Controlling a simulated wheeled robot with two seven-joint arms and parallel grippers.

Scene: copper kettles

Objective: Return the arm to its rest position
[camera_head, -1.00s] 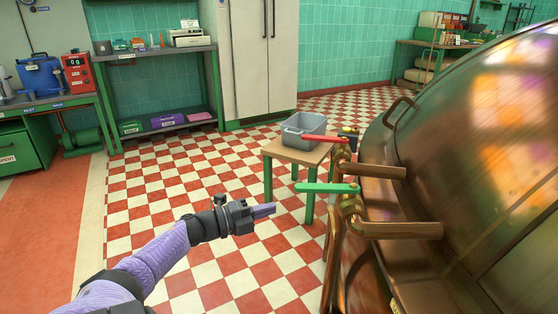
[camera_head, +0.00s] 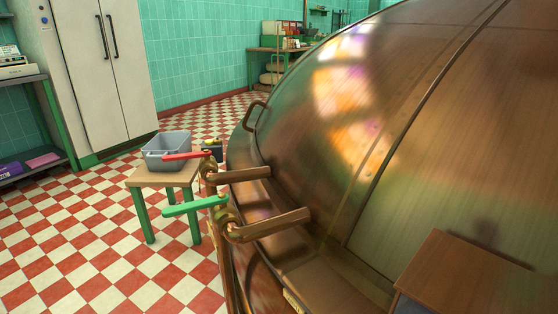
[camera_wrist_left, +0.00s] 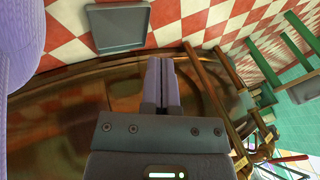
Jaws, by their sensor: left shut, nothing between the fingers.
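My left gripper (camera_wrist_left: 161,64) shows in the left wrist view, its two purple fingers pressed together with nothing between them. It is out of the head view, and so is the rest of my left arm. In the wrist view the copper kettle (camera_wrist_left: 75,120) lies behind the fingers, with checkered floor at the top; I cannot tell the gap between fingers and kettle. My right gripper is in neither view.
The big copper kettle (camera_head: 410,120) fills the right side. Its pipes carry a red lever (camera_head: 186,156) and a green lever (camera_head: 194,206). A stool (camera_head: 160,177) with a grey bin (camera_head: 167,150) stands beside them. Checkered floor (camera_head: 95,245) is open at the left.

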